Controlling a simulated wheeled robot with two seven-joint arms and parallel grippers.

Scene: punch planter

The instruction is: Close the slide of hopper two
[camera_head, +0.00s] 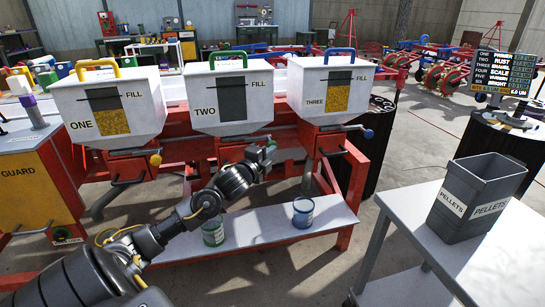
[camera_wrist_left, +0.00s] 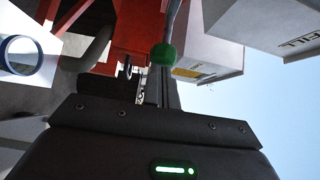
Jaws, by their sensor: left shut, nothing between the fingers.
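Hopper two (camera_head: 228,97) is the white middle hopper with a green handle, marked TWO and FILL. Its window looks grey, with no yellow fill showing. A green knob on a grey rod (camera_wrist_left: 163,54) shows in the wrist view, just beyond my fingertips. My left gripper (camera_head: 265,157) is shut and empty, below hopper two at its right side. In the wrist view its dark fingers (camera_wrist_left: 155,80) point at the knob; whether they touch it I cannot tell. The arm and gripper hide much of the slide in the head view. My right gripper is not in view.
Hopper one (camera_head: 108,103) with a yellow knob (camera_head: 155,160) and hopper three (camera_head: 331,90) with a blue knob (camera_head: 368,133) flank it on the red frame. Green (camera_head: 213,232) and blue (camera_head: 303,212) cans stand on the shelf below. A grey pellet bin (camera_head: 472,200) stands on the right table.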

